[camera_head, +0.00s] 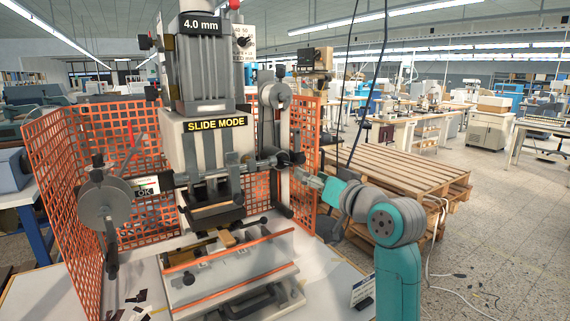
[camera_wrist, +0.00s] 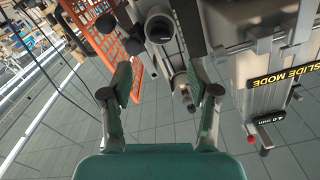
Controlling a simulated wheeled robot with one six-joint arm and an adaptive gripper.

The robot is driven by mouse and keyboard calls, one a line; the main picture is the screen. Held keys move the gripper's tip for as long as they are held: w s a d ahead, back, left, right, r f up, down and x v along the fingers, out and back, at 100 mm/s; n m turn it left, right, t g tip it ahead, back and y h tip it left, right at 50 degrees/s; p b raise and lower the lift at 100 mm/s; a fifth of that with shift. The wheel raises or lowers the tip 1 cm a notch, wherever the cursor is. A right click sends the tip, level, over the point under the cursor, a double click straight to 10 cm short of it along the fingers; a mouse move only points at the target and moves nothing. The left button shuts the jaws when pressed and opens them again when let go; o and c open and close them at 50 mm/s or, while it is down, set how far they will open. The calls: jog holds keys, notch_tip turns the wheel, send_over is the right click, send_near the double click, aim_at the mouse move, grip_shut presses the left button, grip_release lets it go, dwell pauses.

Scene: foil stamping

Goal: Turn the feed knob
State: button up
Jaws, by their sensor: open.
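The feed knob (camera_head: 243,41) is a small dark knob on a white dial plate with numbers and partly hidden lettering ending in "mm", at the upper right of the stamping machine (camera_head: 190,135) in the head view. The machine's column partly covers the plate. In the wrist view I cannot make out the knob for certain.
The machine shows "4.0 mm" (camera_head: 201,25) and "SLIDE MODE" (camera_head: 215,124). Grey handwheels, rods and an orange mesh guard (camera_head: 60,165) surround it. A dark-ended cylinder (camera_wrist: 160,28) lies beyond my fingers in the wrist view. Wooden pallets (camera_head: 400,170) stand to the right.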

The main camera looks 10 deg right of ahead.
aim_at(289, 165)
jog(key=x, duration=1)
jog(key=shift+f, duration=0.1)
grip_shut()
jog(key=shift+n, duration=0.3)
jog(key=n, duration=0.6)
jog(key=shift+n, duration=0.3)
jog(key=n, duration=0.6)
jog(key=shift+n, duration=0.4)
